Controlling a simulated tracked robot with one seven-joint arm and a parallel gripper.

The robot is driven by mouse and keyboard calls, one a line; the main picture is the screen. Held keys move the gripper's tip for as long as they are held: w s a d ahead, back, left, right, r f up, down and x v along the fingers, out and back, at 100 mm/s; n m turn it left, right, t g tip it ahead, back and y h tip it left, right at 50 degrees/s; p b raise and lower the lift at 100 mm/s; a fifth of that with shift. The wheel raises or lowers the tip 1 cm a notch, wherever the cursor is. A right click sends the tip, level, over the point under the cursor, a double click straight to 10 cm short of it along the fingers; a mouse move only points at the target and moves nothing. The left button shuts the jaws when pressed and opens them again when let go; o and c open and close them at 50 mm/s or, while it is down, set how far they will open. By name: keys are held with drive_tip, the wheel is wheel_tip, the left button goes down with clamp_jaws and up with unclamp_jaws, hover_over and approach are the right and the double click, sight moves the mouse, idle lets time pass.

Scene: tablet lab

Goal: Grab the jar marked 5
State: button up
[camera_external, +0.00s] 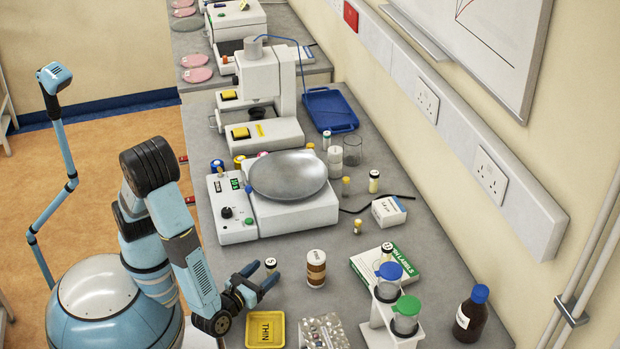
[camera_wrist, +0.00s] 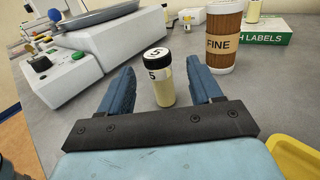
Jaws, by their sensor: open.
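The jar marked 5 (camera_wrist: 164,82) is a small clear jar with cream contents and a black lid that bears a 5. It stands upright on the bench between the two blue fingers of my gripper (camera_wrist: 160,92) in the wrist view. The fingers are open, one on each side, with a visible gap to the jar. In the external view my gripper (camera_external: 258,284) is low over the front left of the bench. There the jar's dark lid (camera_external: 271,262) shows by the fingertips, and its lower part is partly hidden.
A brown jar labelled FINE (camera_wrist: 222,42) stands just behind to the right. A yellow tray (camera_external: 265,329) marked THIN and a blister pack (camera_external: 323,331) lie in front. A machine with a round metal plate (camera_external: 288,175) stands behind left.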

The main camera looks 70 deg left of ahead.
sight(268, 267)
drive_tip(key=x, duration=0.4)
drive_tip(key=shift+a+f, duration=0.15)
drive_tip(key=shift+c, duration=0.4)
drive_tip(key=c, duration=1)
drive_tip(key=shift+o, duration=0.2)
